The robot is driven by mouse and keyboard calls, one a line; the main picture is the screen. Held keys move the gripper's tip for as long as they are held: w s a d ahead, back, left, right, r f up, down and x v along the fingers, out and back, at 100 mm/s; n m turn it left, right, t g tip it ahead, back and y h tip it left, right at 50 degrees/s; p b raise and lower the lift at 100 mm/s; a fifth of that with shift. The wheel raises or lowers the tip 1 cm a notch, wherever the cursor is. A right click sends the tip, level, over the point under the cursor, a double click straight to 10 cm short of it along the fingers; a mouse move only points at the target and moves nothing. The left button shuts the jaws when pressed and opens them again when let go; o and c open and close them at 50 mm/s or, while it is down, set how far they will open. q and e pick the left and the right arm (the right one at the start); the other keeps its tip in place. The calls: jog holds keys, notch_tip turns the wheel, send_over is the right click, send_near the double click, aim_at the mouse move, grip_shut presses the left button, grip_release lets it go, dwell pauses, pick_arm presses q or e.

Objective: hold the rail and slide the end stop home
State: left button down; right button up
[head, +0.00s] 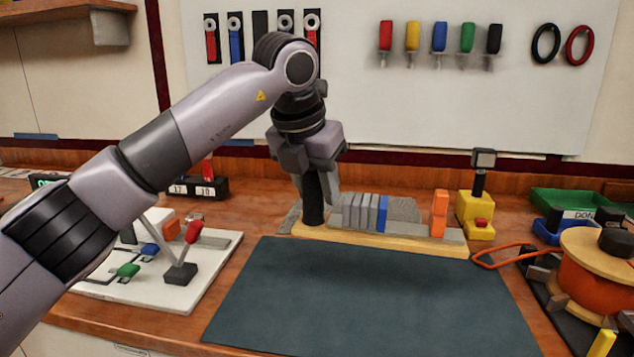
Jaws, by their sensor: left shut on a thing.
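A grey rail (407,229) lies along a pale wooden base (400,245) at the back edge of the dark mat. Several grey breakers (357,211) and one blue breaker (382,213) stand upright in a row on its left part. The orange end stop (439,213) stands upright near the right end, with a gap of bare rail between it and the blue breaker. My left gripper (316,180) points down at the base's left end and is shut on an upright black handle (313,205). Its fingers partly hide the handle's top. My right gripper is out of view.
A dark mat (370,295) in front is clear. A white board with small levers (160,270) lies left under my arm. A yellow block with a red button (476,212) stands right of the base. An orange cable spool (595,275) and green tray (570,202) are at right.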

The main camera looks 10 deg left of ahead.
pick_arm(q)
jog(key=shift+f+b, duration=0.85)
jog(key=shift+f, duration=0.45)
jog(key=shift+f+b, duration=3.45)
jog(key=shift+f, duration=1.7)
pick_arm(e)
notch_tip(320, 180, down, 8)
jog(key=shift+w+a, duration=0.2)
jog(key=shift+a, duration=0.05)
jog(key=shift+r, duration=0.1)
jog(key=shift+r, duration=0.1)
pick_arm(q)
jog(key=shift+s+d+f, duration=0.1)
jog(key=shift+f, duration=0.3)
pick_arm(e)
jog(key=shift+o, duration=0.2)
